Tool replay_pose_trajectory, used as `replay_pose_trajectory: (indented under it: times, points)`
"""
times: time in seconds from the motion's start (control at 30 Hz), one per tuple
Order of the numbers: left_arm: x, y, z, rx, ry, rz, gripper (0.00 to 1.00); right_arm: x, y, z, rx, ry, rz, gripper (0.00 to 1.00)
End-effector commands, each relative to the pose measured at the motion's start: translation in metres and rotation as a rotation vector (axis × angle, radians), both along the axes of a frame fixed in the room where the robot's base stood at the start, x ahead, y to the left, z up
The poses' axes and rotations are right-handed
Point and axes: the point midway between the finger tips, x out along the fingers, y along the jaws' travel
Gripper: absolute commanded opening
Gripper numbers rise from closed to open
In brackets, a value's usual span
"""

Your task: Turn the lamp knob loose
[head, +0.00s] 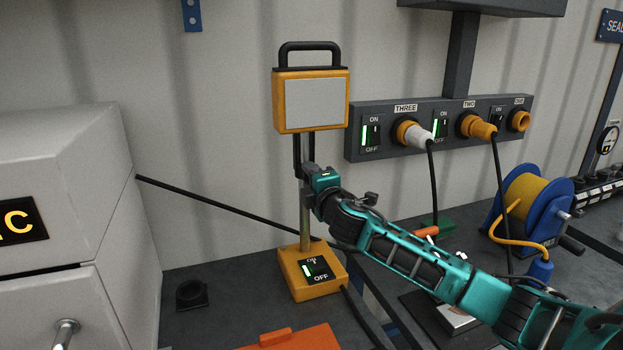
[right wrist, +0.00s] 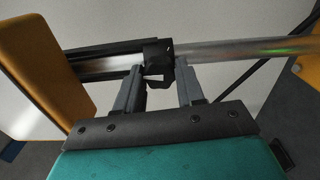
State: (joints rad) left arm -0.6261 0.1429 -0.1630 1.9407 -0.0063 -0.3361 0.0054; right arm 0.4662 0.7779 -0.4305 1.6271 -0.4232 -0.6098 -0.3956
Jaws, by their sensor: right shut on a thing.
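The work lamp (head: 312,103) stands upright, with a yellow-framed head, a black handle on top and a yellow base (head: 312,274) with an ON/OFF switch. Its silver pole (head: 305,228) runs from base to head. My right gripper (head: 310,185) is at the pole just below the head, where the arm hides the knob in the head view. In the right wrist view the black knob (right wrist: 158,60) sits on the collar of the pole (right wrist: 240,49), between the two fingers of my right gripper (right wrist: 160,76), which is shut on it. My left gripper is not in view.
A socket panel (head: 375,153) with switches and plugged-in cables is on the wall to the right. A blue cable reel (head: 570,200) stands on the bench at right. A grey cabinet (head: 70,190) fills the left. An orange item (head: 290,338) lies at the front.

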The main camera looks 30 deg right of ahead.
Motion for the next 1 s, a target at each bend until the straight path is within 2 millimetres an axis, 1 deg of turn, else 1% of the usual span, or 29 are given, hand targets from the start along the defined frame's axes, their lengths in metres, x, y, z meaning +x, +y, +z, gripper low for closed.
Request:
replay_pose_trajectory:
  times: [0.1,0.3,0.83,0.87,1.0]
  points:
    - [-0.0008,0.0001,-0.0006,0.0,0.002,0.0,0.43,-0.0001,-0.0005,-0.001,-0.057,0.016,-0.001,0.08]
    - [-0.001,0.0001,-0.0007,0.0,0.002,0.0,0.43,-0.0001,0.0,-0.0013,-0.116,0.03,0.0,0.08]
    - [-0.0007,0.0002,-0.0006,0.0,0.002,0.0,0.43,-0.0002,0.0001,-0.0015,-0.139,0.035,0.0,0.08]
    - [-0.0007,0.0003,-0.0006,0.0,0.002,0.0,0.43,-0.0002,0.0001,-0.0015,-0.139,0.035,0.0,0.39]
    - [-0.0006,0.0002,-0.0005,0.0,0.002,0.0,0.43,-0.0001,0.0,-0.0012,-0.138,0.035,0.0,0.52]
